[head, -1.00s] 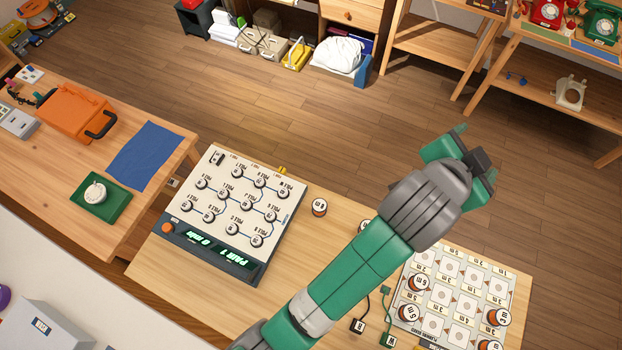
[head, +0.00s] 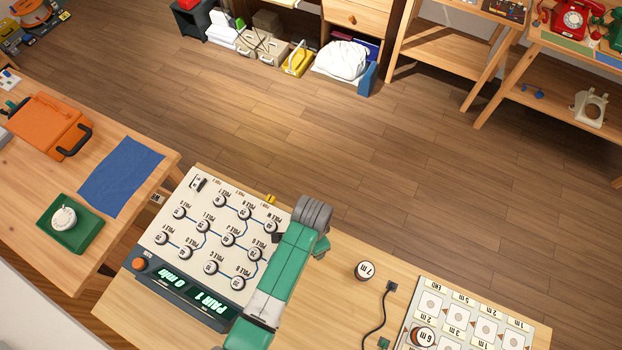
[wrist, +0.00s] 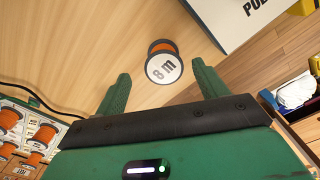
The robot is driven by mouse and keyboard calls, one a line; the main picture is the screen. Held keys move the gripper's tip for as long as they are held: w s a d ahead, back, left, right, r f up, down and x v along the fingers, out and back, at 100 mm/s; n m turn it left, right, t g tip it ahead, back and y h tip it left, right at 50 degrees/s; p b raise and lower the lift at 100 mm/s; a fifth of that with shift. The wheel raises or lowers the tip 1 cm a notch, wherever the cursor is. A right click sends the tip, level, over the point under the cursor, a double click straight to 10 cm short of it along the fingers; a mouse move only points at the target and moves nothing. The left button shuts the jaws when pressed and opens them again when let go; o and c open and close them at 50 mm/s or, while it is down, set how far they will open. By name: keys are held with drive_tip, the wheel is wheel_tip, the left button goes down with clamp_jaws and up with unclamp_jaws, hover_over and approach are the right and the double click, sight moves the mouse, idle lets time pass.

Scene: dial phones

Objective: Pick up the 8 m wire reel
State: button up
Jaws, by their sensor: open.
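The 8 m wire reel (wrist: 164,63), orange with a white label on top, stands upright on the wooden table in the wrist view. My gripper (wrist: 160,68) is open above it. The reel shows between the two fingertips and slightly beyond them, with space on both sides. No contact is visible, and I cannot tell the height left between them.
The pole panel (head: 205,245) stands close to the reel; its corner (wrist: 232,22) shows upper right in the wrist view.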

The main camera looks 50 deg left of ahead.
drive_tip(key=f, duration=0.2)
drive_tip(key=f+b, duration=0.1)
drive_tip(key=f, duration=0.2)
drive_tip(key=shift+w+a, duration=0.1)
drive_tip(key=shift+a, duration=0.1)
drive_tip(key=shift+c, duration=0.4)
drive_tip(key=c, duration=1)
drive_tip(key=shift+c, duration=0.2)
drive_tip(key=shift+r, duration=0.1)
wheel_tip(320, 180, up, 4)
drive_tip(key=shift+f+p, duration=0.15)
drive_tip(key=shift+p, duration=0.3)
drive_tip(key=s+d, duration=0.2)
drive_tip(key=s, duration=0.2)
drive_tip(key=s+d+p, duration=0.1)
drive_tip(key=s+d, duration=0.2)
drive_tip(key=s, duration=0.2)
drive_tip(key=s+d+r, duration=0.1)
drive_tip(key=s+d, duration=0.2)
drive_tip(key=s, duration=0.2)
drive_tip(key=shift+r, duration=0.1)
